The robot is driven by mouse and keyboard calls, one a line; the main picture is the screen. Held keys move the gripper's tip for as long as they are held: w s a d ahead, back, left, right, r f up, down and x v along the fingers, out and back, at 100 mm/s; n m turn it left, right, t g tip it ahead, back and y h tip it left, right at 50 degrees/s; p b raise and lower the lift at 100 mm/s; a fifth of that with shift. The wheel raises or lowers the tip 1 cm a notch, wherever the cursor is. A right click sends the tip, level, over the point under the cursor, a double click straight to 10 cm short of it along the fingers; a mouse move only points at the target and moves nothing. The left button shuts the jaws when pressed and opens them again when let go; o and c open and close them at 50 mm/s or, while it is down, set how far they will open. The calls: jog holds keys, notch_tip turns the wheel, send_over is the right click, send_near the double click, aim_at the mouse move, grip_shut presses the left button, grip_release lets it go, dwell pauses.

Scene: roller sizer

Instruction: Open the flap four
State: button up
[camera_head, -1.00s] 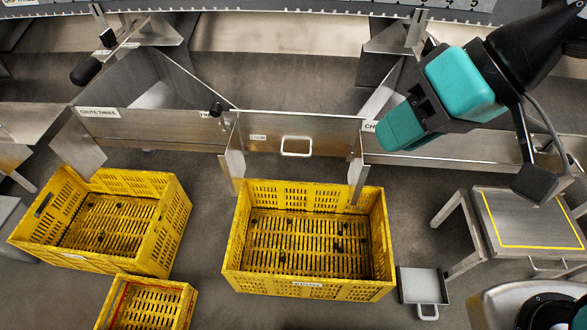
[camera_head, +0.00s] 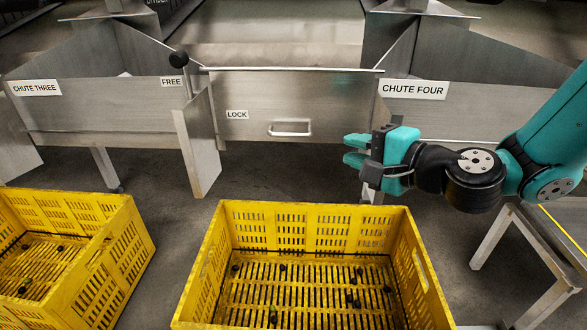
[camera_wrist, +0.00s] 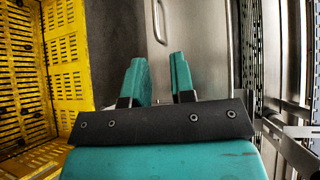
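The flap (camera_head: 300,105) is a flat metal panel in the centre of the head view, beside the CHUTE FOUR label (camera_head: 414,90). It hangs upright and looks closed. It carries a pull handle (camera_head: 290,129) low on its front and a LOCK label (camera_head: 237,115) at left. A black knob (camera_head: 178,59) stands at its upper left, just above the FREE label (camera_head: 171,82). My gripper (camera_head: 352,150) is open and empty, to the right of the handle and pointing left. In the wrist view, my open fingers (camera_wrist: 160,78) show with the handle (camera_wrist: 158,22) beyond them, apart.
A yellow crate (camera_head: 315,208) with small dark pieces stands on the floor below the flap. Another yellow crate (camera_head: 125,240) stands at left. A metal stand (camera_head: 525,235) is at lower right.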

aim_at(296, 136)
jog(key=shift+m+t, duration=0.4)
jog(key=shift+m, duration=0.2)
jog(key=x, duration=0.6)
jog(key=d+f+x, duration=0.1)
jog(key=x, duration=0.5)
jog(key=w+f+b+x, duration=0.1)
jog(key=x, duration=0.4)
jog(key=shift+w+a+f, duration=0.15)
jog(key=shift+w+f, duration=0.1)
jog(key=shift+c, duration=0.4)
grip_shut()
